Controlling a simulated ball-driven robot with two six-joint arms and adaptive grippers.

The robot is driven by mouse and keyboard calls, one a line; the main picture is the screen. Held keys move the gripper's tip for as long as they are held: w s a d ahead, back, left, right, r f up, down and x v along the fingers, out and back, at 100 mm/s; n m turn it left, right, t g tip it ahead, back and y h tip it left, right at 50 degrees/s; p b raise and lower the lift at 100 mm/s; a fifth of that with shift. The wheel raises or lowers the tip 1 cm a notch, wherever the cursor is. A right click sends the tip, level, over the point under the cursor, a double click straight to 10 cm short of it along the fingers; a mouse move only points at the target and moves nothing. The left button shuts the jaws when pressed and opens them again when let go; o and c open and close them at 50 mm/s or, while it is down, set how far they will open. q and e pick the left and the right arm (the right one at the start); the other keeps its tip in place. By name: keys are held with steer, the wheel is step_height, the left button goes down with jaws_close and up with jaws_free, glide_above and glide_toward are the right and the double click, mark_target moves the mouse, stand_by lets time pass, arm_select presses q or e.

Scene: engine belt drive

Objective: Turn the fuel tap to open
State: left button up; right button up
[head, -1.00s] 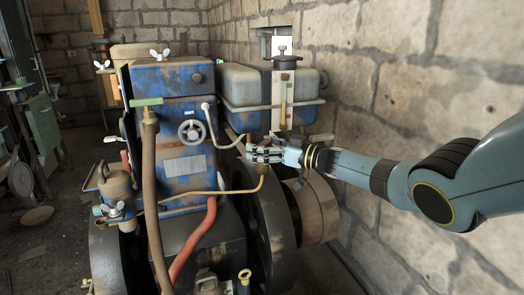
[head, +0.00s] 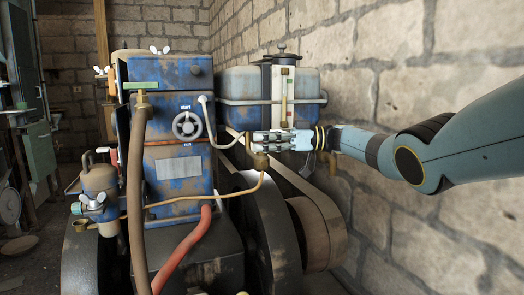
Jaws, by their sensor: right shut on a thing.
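My left gripper is not in view.
A large dark flywheel (head: 266,235) and a belt pulley (head: 318,235) lie below. A stone wall (head: 425,85) runs close along the right.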

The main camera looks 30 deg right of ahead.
steer(key=shift+r, duration=0.15)
steer(key=o, duration=1.1)
steer(key=shift+w, duration=0.1)
steer(key=shift+c, duration=0.2)
steer(key=v, duration=0.7)
steer(key=shift+d, duration=0.2)
